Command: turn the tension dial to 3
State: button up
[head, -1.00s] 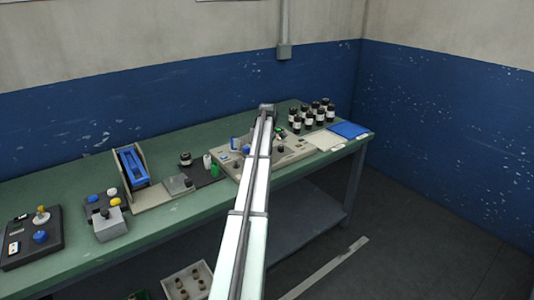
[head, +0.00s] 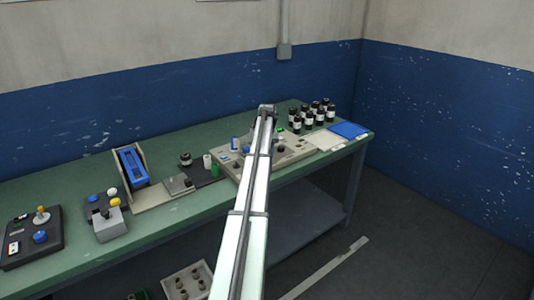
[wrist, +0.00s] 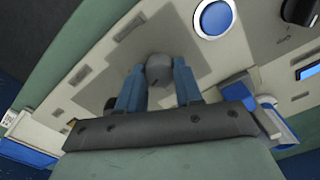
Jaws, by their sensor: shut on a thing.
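In the wrist view, my gripper (wrist: 158,74) has its two blue fingers on either side of a grey round knob (wrist: 158,67), shut on it. The knob stands on a dark patch of the light-coloured control panel (wrist: 60,100). I cannot read any numbers or label around it, so its setting cannot be told. In the head view, my arm hides the gripper and the knob and crosses the panel (head: 290,154) on the bench.
In the wrist view, a blue button (wrist: 213,18), a black knob (wrist: 300,12) and a small display (wrist: 308,70) are near the gripper.

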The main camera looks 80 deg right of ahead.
jog(key=m, duration=0.4)
jog(key=shift+m, duration=2)
jog(key=shift+d, duration=0.1)
jog(key=o, duration=1)
jog(key=shift+o, duration=0.2)
notch_tip(320, 180, up, 14)
jog(key=shift+f, duration=0.15)
